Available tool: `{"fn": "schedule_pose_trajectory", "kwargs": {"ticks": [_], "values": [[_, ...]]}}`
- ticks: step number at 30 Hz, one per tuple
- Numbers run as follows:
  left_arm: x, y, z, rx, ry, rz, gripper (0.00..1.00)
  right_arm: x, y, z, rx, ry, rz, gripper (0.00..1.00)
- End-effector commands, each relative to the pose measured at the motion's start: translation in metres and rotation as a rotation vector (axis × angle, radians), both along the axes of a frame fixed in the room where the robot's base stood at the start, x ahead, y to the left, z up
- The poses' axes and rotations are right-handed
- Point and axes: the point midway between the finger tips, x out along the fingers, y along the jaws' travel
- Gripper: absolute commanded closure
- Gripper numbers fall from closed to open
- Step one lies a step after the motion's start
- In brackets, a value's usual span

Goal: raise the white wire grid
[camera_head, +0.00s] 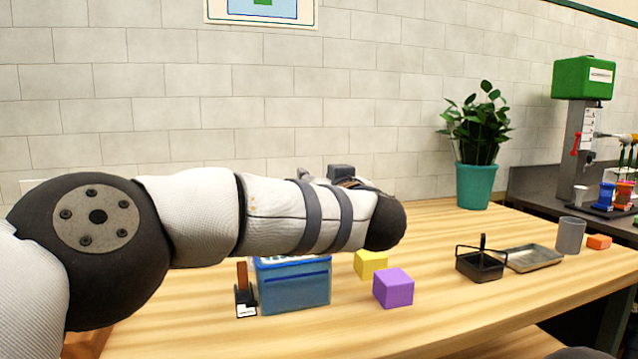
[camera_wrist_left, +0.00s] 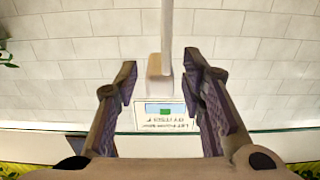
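I cannot make out a white wire grid in either view. In the head view my left arm crosses the picture from the left, above the table. Only a small dark part of my left gripper (camera_head: 342,172) shows behind its wrist. In the left wrist view the two fingers of my left gripper (camera_wrist_left: 159,78) are spread apart. A pale vertical bar with a block at its end (camera_wrist_left: 160,65) shows between them; I cannot tell what it is or how far away. Nothing is visibly clamped. My right gripper is not in view.
A blue box (camera_head: 293,287), partly hidden by my arm, stands on the wooden table (camera_head: 450,315) near a yellow cube (camera_head: 371,265) and a purple cube (camera_head: 393,289). A black basket (camera_head: 482,267), metal tray (camera_head: 535,258) and grey cup (camera_head: 570,236) stand right. The front middle is clear.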

Motion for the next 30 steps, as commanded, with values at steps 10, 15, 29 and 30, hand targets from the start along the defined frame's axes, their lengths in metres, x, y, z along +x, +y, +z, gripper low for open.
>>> {"fn": "schedule_pose_trajectory", "kwargs": {"ticks": [10,15,29,30], "values": [[-0.051,-0.018,0.000,0.005,0.001,-0.005,0.63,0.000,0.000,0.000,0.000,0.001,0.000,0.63],[-0.091,-0.031,0.000,0.003,-0.001,-0.004,0.63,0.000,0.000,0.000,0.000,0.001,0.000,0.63],[-0.114,-0.037,-0.001,0.000,0.000,0.000,0.63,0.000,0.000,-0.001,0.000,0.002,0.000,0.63],[-0.114,-0.037,-0.001,0.000,0.000,0.000,0.63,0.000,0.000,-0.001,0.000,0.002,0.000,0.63]]}}
